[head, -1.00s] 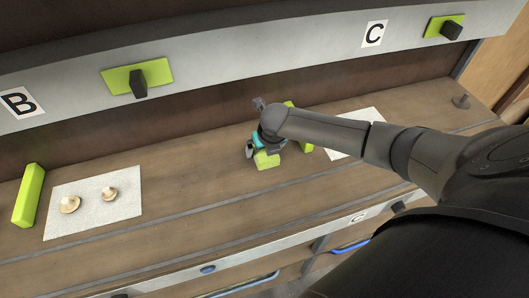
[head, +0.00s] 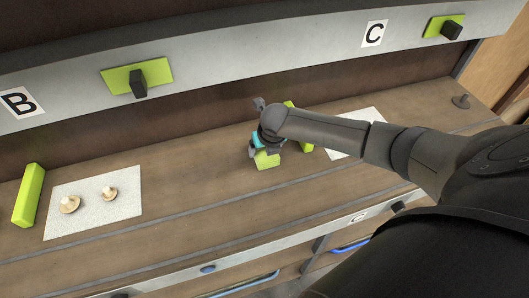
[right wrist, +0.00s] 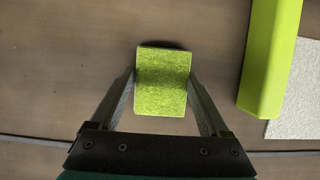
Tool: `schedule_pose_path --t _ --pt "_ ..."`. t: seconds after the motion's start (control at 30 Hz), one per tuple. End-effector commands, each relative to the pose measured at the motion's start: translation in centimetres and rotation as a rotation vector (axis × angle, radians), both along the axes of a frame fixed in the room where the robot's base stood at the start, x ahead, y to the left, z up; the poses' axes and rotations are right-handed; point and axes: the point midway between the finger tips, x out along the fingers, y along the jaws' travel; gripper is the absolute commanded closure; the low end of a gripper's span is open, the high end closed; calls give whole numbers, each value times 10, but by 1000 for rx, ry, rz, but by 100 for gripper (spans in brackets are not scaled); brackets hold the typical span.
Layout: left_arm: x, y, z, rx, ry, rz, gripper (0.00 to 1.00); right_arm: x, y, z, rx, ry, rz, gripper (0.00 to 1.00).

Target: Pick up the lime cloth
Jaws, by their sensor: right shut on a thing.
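The lime cloth (head: 267,161) is a small, thick, fuzzy lime-green block on the wooden worktop, below my right gripper in the head view. In the right wrist view the cloth (right wrist: 162,82) lies between the two fingers. My right gripper (head: 262,149) points down at the worktop, and the wrist partly hides it. In the right wrist view my right gripper (right wrist: 162,88) has one finger against each side of the cloth and is shut on it. The cloth appears at worktop level; any gap below it cannot be seen. My left gripper is not in view.
A lime bar (right wrist: 270,55) stands close to the right of the cloth, beside a white mat (right wrist: 295,95). The worktop (head: 195,165) between is clear.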

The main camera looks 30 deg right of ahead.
Motion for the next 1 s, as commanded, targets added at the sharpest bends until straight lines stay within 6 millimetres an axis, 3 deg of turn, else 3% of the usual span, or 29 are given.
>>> schedule_pose_path --t 0.37,0.57,0.8,1.0 --pt "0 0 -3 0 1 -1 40 0 0 5 0 -1 -1 74" --pt "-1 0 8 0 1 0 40 1 -1 46 -1 -6 1 74" --pt "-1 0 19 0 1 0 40 2 -1 120 -1 -8 1 74" --pt "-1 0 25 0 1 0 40 1 0 170 -1 -4 -1 74"
